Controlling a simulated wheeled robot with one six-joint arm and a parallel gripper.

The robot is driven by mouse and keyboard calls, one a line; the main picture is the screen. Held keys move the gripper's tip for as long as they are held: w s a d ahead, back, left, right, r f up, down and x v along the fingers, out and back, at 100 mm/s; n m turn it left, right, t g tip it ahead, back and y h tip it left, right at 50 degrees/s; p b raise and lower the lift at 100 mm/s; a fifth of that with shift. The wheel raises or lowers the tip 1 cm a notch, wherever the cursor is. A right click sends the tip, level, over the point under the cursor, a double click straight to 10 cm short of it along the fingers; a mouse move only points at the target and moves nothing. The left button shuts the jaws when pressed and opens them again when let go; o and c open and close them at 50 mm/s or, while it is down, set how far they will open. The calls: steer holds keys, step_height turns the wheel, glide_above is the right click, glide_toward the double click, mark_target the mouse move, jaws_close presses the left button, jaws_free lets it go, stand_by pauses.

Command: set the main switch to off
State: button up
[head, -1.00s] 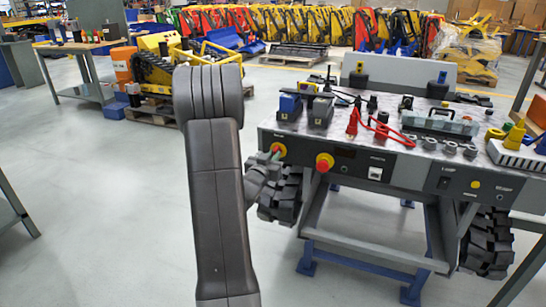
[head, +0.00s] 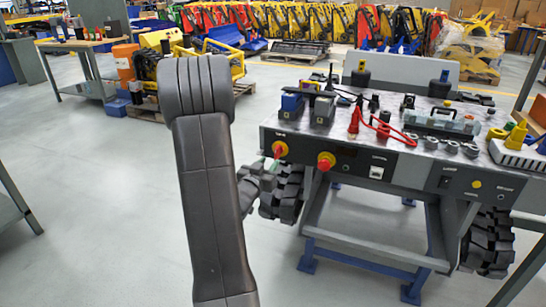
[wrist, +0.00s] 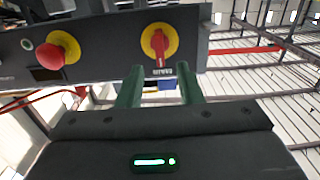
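The main switch (head: 280,149) is a red handle on a round yellow plate at the left end of the dark front panel. In the wrist view the switch (wrist: 159,44) shows upside down with its label, and its handle stands about upright, in line with the panel's short side. My gripper (wrist: 160,84) has two green fingers set apart with nothing between them. The fingertips are just short of the switch and do not appear to touch it. In the head view my gripper (head: 262,168) is below and left of the switch, partly hidden by my arm.
A red mushroom button (head: 326,161) on a yellow plate sits close right of the switch; it also shows in the wrist view (wrist: 63,47). Tools and red cables (head: 385,127) lie on the carrier top. Floor at left is clear.

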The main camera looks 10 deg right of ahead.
mark_target(276, 154)
steer(key=v, duration=0.7)
steer(key=shift+s+a, duration=0.25)
steer(key=shift+s, duration=0.1)
steer(key=b+x, duration=0.1)
steer(key=x, duration=1.2)
steer(key=shift+w+d, duration=0.35)
steer(key=shift+w, duration=0.05)
steer(key=shift+m, duration=0.6)
